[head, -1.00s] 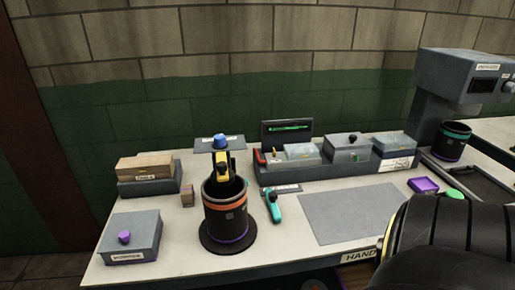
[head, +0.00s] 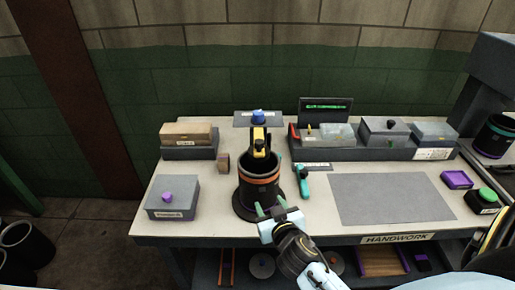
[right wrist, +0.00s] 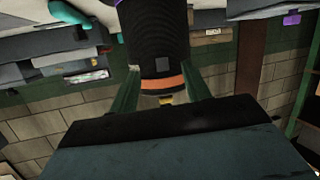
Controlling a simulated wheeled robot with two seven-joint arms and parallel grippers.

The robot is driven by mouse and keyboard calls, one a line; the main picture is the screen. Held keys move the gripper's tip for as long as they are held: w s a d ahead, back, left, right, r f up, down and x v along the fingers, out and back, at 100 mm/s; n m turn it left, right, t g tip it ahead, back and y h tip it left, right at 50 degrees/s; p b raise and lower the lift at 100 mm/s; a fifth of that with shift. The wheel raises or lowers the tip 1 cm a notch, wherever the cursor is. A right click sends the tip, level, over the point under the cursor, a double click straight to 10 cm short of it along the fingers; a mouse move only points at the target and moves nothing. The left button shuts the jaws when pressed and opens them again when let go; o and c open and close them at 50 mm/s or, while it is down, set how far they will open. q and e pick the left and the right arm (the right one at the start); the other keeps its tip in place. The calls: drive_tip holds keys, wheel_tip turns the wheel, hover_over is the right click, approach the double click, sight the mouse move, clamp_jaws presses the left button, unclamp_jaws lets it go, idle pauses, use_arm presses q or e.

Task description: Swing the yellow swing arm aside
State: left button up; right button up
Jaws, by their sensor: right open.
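The yellow swing arm (head: 259,135) with a black knob reaches over the mouth of a black cylinder (head: 259,194) with an orange band. A blue knob (head: 258,117) stands behind it on a grey plate. My right gripper (head: 271,208) is open and empty, low in front of the cylinder, its green fingertips pointing towards it. In the right wrist view the cylinder (right wrist: 152,45) shows beyond and between the two fingers (right wrist: 158,95), its orange band near them. A small yellow bit (right wrist: 166,100) shows there too. Contact cannot be told. My left gripper is out of view.
On the bench (head: 205,222), a grey lidded box (head: 174,197) and a wooden block (head: 223,163) stand left of the cylinder. A teal-handled tool (head: 304,182) lies close on its right. A grey mat (head: 390,198) is clear. Bins (head: 384,131) line the back.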

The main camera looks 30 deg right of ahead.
sight(258, 140)
wheel_tip(258, 140, up, 12)
drive_tip(key=w+d+m+t+h, duration=0.1)
drive_tip(key=w+t, duration=0.1)
drive_tip(key=t, duration=0.1)
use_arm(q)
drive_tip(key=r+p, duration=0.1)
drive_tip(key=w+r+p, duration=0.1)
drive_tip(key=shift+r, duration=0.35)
use_arm(e)
drive_tip(key=x, duration=1.3)
drive_tip(key=shift+d, duration=0.1)
drive_tip(key=shift+c, duration=0.5)
clamp_jaws()
